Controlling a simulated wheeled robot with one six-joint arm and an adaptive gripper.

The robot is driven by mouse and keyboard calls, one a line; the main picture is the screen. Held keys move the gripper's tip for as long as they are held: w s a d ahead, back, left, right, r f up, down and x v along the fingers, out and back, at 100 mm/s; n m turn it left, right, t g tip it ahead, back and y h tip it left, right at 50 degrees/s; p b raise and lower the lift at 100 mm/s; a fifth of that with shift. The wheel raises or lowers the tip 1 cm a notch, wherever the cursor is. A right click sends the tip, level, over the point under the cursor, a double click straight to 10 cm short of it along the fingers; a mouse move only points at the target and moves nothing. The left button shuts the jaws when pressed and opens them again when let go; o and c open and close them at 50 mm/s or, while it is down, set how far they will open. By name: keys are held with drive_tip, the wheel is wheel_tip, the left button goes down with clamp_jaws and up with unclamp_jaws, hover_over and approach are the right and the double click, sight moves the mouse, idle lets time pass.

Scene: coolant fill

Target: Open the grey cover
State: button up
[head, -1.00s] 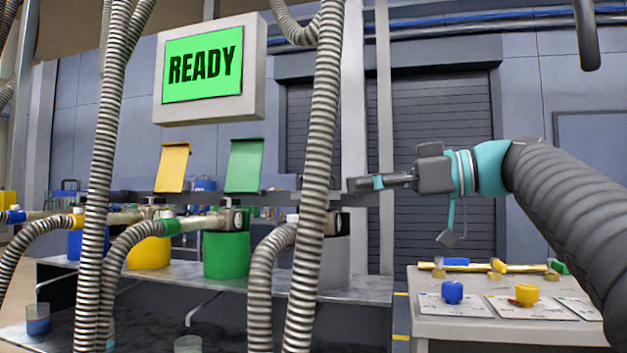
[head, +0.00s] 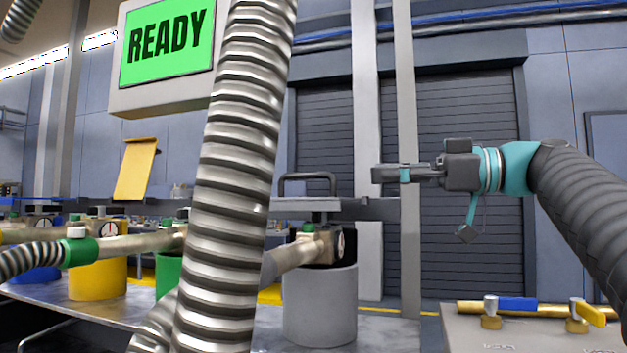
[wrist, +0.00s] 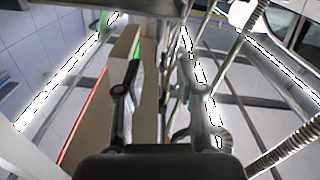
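The grey cover (head: 330,206) is a flat plate lying level above the grey container (head: 320,305) in the head view. A dark handle (head: 308,178) stands up from it. A hose hides the cover's left part. My gripper (head: 382,174) is to the right of the handle, at about its height, pointing left and apart from it. In the wrist view my gripper (wrist: 160,85) has its two fingers spread with an empty gap. I cannot make out the grey cover in the wrist view.
A thick ribbed hose (head: 235,180) stands in front, left of the handle. The yellow cover (head: 135,168) stands upright at left. A green READY screen (head: 167,42) hangs above. A bench with valves (head: 520,305) is at lower right.

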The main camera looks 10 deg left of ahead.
sight(304, 175)
drive_tip(key=a, duration=0.4)
drive_tip(key=w+a+p, duration=0.1)
drive_tip(key=a, duration=0.9)
drive_tip(key=shift+w, duration=0.15)
clamp_jaws()
